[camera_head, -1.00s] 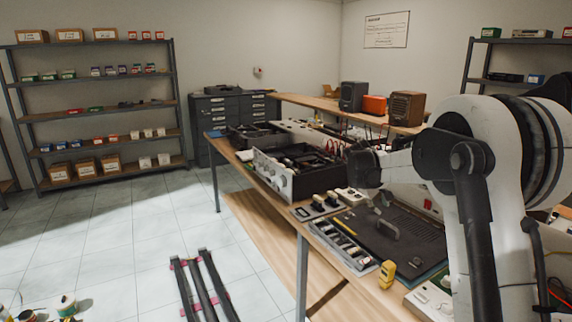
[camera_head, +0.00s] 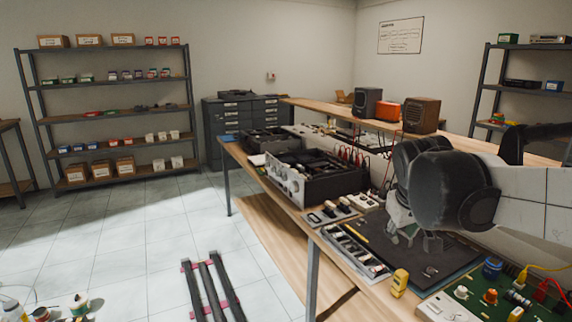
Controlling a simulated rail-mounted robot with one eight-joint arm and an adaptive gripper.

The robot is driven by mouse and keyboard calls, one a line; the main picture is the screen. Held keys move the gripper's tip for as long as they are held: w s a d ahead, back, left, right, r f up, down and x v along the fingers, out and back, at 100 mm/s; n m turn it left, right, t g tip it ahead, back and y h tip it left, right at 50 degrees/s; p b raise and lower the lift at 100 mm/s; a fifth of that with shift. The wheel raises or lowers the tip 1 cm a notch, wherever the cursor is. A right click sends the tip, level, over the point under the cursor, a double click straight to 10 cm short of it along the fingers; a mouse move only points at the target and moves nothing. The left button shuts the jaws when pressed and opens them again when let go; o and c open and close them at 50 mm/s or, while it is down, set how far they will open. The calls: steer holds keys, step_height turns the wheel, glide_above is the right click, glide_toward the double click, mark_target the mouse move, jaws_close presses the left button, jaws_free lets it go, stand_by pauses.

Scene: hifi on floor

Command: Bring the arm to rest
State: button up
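My arm reaches in from the right edge over the workbench (camera_head: 345,285). Its dark, rounded wrist hides part of the bench behind it. My gripper (camera_head: 420,238) hangs below the wrist, low over the dark mat (camera_head: 375,232). Grey parts show beneath the wrist. They are small and blend with the mat, so I cannot tell whether the fingers are apart or hold anything.
An opened instrument (camera_head: 300,180) stands left of the arm. Shelves (camera_head: 110,115) stand at the back left. The floor (camera_head: 120,240) at left is mostly clear.

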steer(key=s+a+f+m+t+y, duration=0.1)
steer(key=s+a+f, duration=0.2)
steer(key=s, duration=0.7)
steer(key=s+a+f+m+t+y, duration=0.1)
steer(key=s+a+f, duration=0.25)
steer(key=s, duration=0.55)
step_height(320, 180, up, 9)
steer(key=p, duration=0.9)
steer(key=shift+s+d, duration=0.2)
steer(key=shift+d, duration=0.25)
